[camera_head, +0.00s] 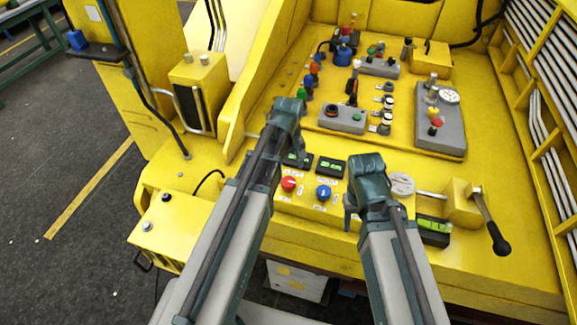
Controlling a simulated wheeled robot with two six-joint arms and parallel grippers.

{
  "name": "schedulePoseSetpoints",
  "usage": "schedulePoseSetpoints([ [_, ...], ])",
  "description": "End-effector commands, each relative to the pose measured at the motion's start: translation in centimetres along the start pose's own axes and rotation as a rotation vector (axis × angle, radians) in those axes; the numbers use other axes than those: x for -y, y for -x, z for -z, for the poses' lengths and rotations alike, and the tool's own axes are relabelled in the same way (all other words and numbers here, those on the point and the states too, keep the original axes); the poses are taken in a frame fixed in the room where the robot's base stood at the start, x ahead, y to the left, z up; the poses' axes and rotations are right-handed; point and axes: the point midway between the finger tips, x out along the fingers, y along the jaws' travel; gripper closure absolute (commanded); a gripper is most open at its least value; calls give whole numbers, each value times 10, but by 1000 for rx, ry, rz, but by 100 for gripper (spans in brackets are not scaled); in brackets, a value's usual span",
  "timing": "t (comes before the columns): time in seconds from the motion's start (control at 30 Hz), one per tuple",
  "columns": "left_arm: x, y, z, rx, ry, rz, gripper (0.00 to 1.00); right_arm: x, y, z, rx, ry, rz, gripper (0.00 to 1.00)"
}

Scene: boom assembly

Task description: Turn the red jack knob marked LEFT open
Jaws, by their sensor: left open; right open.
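The red jack knob (289,184) sits on the sloping front face of the yellow console. A blue knob (323,192) is to its right. The lettering beside the knobs is too small to read surely. My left gripper (294,155) is open and points down, above and behind the red knob in the picture, apparently holding nothing. My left arm passes just left of the red knob and hides part of the panel there. My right gripper (352,208) is open, to the right of the blue knob. Its arm hides part of its fingers.
Two green-lit displays (330,167) lie above the knobs. A black-handled lever (490,225) and another green display (433,230) are at the right. Several joysticks and a grey control box (342,119) stand behind. A yellow side panel (250,85) rises at the left.

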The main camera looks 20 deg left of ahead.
Motion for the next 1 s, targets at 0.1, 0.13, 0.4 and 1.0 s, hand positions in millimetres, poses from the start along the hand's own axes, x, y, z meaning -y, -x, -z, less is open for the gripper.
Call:
schedulePoseSetpoints([
  [0.1, 0, 28, 0, 0, 0, 0, 9, -2, 27, -2, 0, -4, 1, 50],
  [0.13, 0, 32, 0, 0, 0, 0, 9, -3, 32, -2, 0, -4, 1, 50],
  [0.4, 0, 67, 0, 0, 0, 0, 9, -6, 66, -4, 2, -2, 1, 50],
  [1.0, 0, 71, 0, 0, 0, 0, 9, -6, 70, -5, 2, 0, 1, 50],
])
